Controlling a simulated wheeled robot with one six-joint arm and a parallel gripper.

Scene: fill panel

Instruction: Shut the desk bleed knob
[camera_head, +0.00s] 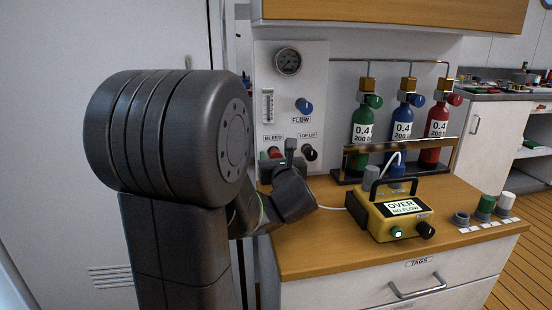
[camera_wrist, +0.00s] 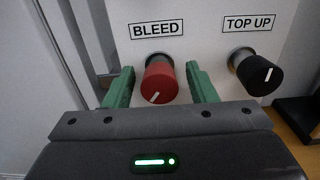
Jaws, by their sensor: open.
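The red bleed knob (camera_wrist: 159,84) is on the white panel under the BLEED label (camera_wrist: 157,30). Its white mark points down and slightly left in the wrist view. My gripper (camera_wrist: 162,82) is open, with one green finger on each side of the knob and a gap on both sides. In the head view the bleed knob (camera_head: 275,153) shows only in part, behind my gripper (camera_head: 283,158). The yellow box (camera_head: 402,215) on the desk reads OVER, NO FLOW.
The black top-up knob (camera_wrist: 257,75) is just right of my right finger. Above are the blue flow knob (camera_head: 304,106) and a round gauge (camera_head: 288,61). Green, blue and red bottles (camera_head: 437,127) stand in a rack at the right. Several caps sit at the desk's right end.

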